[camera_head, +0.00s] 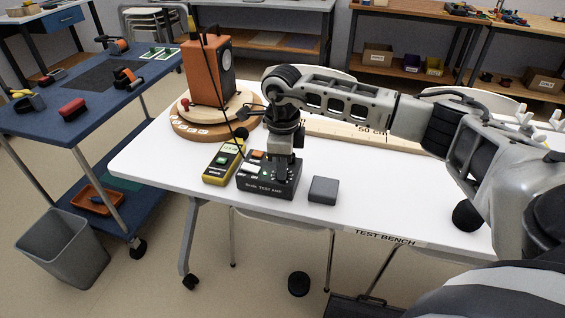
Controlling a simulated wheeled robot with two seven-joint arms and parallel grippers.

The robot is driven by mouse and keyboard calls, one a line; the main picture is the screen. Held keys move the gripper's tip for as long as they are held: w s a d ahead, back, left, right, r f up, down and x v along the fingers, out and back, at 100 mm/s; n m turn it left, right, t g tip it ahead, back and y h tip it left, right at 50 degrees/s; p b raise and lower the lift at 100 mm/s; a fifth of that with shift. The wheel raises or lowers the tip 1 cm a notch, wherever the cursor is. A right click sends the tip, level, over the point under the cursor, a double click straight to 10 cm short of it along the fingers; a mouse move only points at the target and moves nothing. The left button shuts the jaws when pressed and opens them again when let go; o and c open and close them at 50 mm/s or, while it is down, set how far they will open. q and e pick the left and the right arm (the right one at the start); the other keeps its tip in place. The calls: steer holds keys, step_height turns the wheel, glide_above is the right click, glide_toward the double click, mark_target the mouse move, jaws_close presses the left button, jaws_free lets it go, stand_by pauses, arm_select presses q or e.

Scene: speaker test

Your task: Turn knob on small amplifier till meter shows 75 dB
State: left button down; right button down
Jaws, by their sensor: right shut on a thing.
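The small black test amplifier (264,191) stands near the front edge of the white test bench. It has orange, white and green parts on its top. My right gripper (284,177) reaches down onto the amplifier's right side and is shut on its knob, which the fingers hide. A yellow and black sound meter (221,164) lies just left of the amplifier. Its green screen is too small to read. An orange speaker (208,74) stands upright on a round wooden base behind the meter. My left gripper is not in view.
A dark grey block (323,189) sits right of the amplifier. A wooden ruler board (337,130) lies behind my right arm. Dark cables hang between the speaker and the amplifier area. The white bench (150,166) is clear at its left front. A blue cart (40,122) stands left.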

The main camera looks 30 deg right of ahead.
steer(key=shift+r+m, duration=0.15)
steer(key=shift+m, duration=0.55)
steer(key=c, duration=1.3)
jaws_free()
step_height(320, 180, up, 16)
steer(key=shift+f, duration=0.1)
